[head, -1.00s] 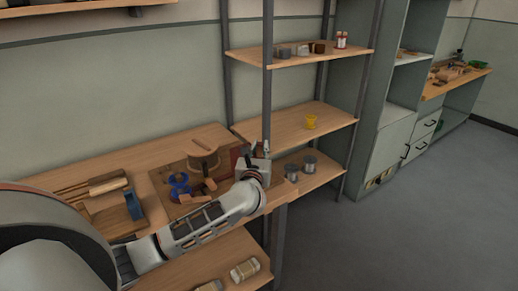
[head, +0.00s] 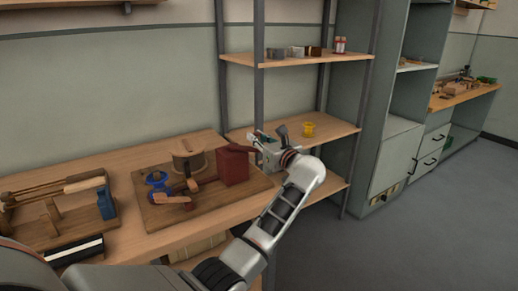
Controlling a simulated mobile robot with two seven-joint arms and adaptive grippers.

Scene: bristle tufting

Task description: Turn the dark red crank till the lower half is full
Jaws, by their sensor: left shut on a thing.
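A dark red box (head: 233,165) stands on a wooden board (head: 220,201) on the workbench. A wooden spool (head: 188,159), a blue part (head: 156,179) and a small brown piece like a brush block (head: 172,200) are to its left. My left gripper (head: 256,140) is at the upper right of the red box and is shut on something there. That fits the dark red crank, but the gripper hides the grip. The fill of the lower half is too small to make out. My right gripper is not in view.
A tray (head: 70,238) with wooden tools and a blue block (head: 106,203) is at the left. A shelf rack behind my arm holds a yellow spool (head: 308,130); its upright (head: 259,95) is close to my gripper. Floor is clear at right.

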